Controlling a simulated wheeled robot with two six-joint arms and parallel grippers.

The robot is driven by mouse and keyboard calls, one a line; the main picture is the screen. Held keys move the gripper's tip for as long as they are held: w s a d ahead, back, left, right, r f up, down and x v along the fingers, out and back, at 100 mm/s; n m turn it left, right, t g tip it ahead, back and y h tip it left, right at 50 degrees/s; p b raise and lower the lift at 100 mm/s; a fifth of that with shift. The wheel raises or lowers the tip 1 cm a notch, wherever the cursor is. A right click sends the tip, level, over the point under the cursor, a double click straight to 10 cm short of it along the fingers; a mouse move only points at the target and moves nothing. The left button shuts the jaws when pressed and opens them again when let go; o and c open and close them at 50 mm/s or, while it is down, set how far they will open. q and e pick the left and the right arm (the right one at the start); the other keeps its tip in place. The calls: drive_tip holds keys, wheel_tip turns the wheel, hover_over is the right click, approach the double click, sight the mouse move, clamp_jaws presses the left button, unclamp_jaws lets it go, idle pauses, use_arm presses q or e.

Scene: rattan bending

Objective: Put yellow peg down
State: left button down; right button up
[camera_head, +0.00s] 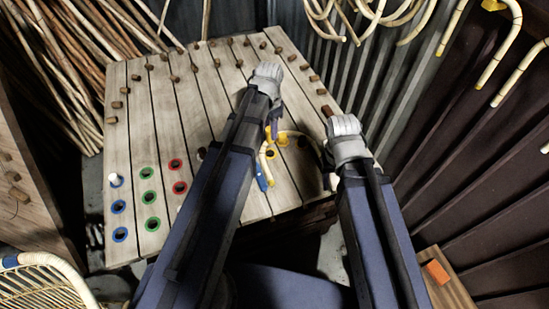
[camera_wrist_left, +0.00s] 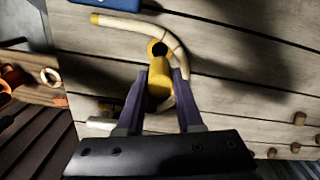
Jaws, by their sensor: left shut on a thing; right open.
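My left gripper (camera_wrist_left: 160,92) is shut on a yellow peg (camera_wrist_left: 159,78), with its purple fingers on either side of it. The peg's end is beside a dark hole with a yellow rim (camera_wrist_left: 157,47) in the plank board; I cannot tell whether it is in the hole. In the head view my left gripper (camera_head: 273,128) is over the right part of the board (camera_head: 222,88). A curved cream rattan piece (camera_wrist_left: 122,25) bends around the hole. My right gripper (camera_head: 345,140) is at the board's right edge, its fingers mostly hidden; it is open.
Blue, green and red ringed holes (camera_head: 150,197) lie at the board's left front. Short wooden dowels (camera_head: 174,78) stand across the board. Rattan poles (camera_head: 60,70) lean at the back left. A wicker chair (camera_head: 45,280) stands front left. Canes hang at the upper right.

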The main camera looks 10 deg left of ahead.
sight(270, 148)
use_arm(q)
drive_tip(key=m, duration=0.6)
drive_tip(key=shift+r+m, duration=0.1)
drive_tip(key=shift+m, duration=0.2)
drive_tip(key=m, duration=0.4)
wheel_tip(270, 148, down, 10)
drive_tip(key=b, duration=1)
drive_tip(key=c, duration=1)
unclamp_jaws()
drive_tip(key=shift+f, duration=0.2)
drive_tip(key=shift+o, duration=0.8)
drive_tip(key=shift+r, duration=0.1)
